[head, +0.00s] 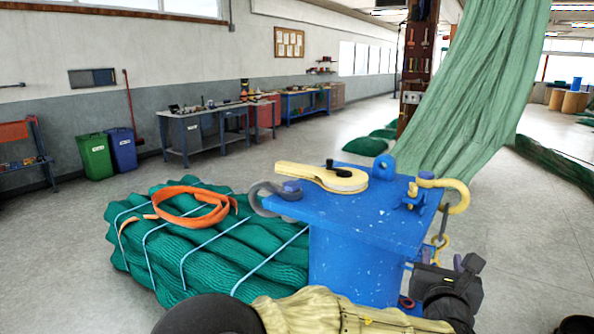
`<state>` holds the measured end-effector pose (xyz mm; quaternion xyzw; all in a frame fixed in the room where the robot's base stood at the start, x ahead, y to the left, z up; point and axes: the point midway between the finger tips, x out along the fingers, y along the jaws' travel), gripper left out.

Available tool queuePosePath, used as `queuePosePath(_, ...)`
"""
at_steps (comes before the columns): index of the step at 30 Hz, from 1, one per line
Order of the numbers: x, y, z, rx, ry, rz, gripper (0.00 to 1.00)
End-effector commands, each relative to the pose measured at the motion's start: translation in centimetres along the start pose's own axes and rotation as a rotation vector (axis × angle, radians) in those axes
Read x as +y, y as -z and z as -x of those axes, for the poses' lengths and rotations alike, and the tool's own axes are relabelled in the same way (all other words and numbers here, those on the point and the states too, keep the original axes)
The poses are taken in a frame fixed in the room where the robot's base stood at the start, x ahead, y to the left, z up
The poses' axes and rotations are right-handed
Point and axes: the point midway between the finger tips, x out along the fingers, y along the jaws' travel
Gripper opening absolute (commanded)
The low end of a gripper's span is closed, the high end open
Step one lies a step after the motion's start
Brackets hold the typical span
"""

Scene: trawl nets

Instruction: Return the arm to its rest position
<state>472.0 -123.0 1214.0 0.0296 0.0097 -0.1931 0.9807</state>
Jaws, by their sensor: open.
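My arm runs along the bottom of the head view, with a dark shoulder part and a beige sleeve. My gripper (447,270) is at the lower right, just right of the blue stand (362,255) and below its top. Its jaws are open, and no held object shows between them. Part of the gripper overlaps the hanging hardware behind it, so I cannot tell whether they touch.
A strapped green net bundle (215,245) with an orange strap (190,205) lies left. A green net (475,90) hangs behind. Floor at right (540,240) is clear.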

Motion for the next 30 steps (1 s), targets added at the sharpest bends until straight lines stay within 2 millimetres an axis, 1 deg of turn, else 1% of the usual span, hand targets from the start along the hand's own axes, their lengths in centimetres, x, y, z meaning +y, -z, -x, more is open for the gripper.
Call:
queuePosePath(8, -1.6, 3.0, -1.0, 0.092, 0.069, -0.175, 0.44)
queuePosePath(14, -3.2, 6.2, -1.5, 0.179, 0.154, -0.365, 0.44)
queuePosePath(17, -4.1, 8.3, -1.6, 0.235, 0.218, -0.496, 0.44)
queuePosePath(22, -5.4, 12.9, -1.0, 0.346, 0.382, -0.809, 0.44)
queuePosePath(24, -5.5, 14.7, -0.5, 0.388, 0.459, -0.945, 0.44)
queuePosePath(27, -5.3, 16.8, 0.6, 0.439, 0.573, -1.131, 0.44)
queuePosePath(30, -4.6, 18.4, 1.8, 0.480, 0.690, -1.309, 0.44)
